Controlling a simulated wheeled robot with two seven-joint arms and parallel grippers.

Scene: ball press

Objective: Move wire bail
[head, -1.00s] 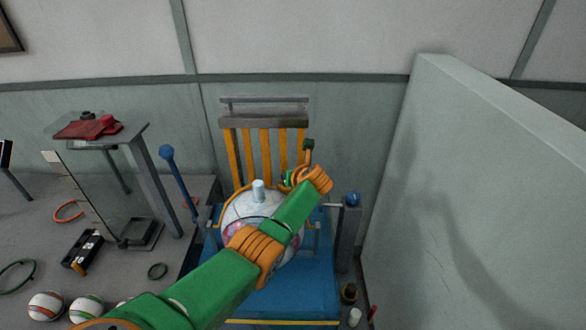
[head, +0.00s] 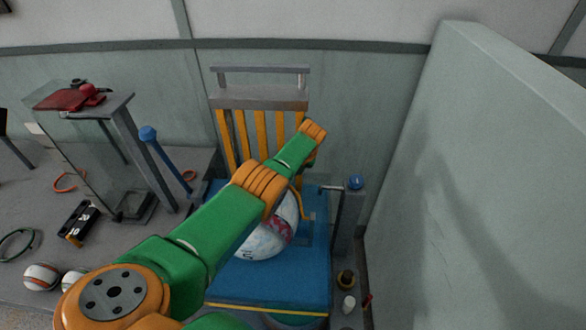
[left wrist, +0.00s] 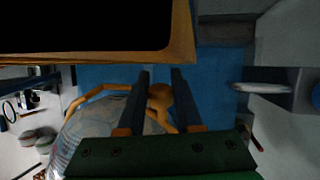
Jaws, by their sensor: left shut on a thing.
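The wire bail is an orange-yellow wire with a round knob; in the left wrist view the bail (left wrist: 98,91) curves over the ball's edge. In the head view a short piece of the bail (head: 302,206) shows right of the ball. The white ball (head: 268,234) with pink patches sits on the blue press bed (head: 285,286), partly hidden by my left arm. In the left wrist view my left gripper (left wrist: 162,96) is shut on the bail's knob, one dark finger on each side. In the head view my arm hides the fingertips. My right gripper is not in view.
A slatted yellow and grey frame (head: 260,98) stands behind the bed. A blue-knobbed lever (head: 160,160) is at the left and a blue-knobbed post (head: 350,220) at the right. A tall pale panel (head: 480,180) closes off the right side. Balls lie lower left.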

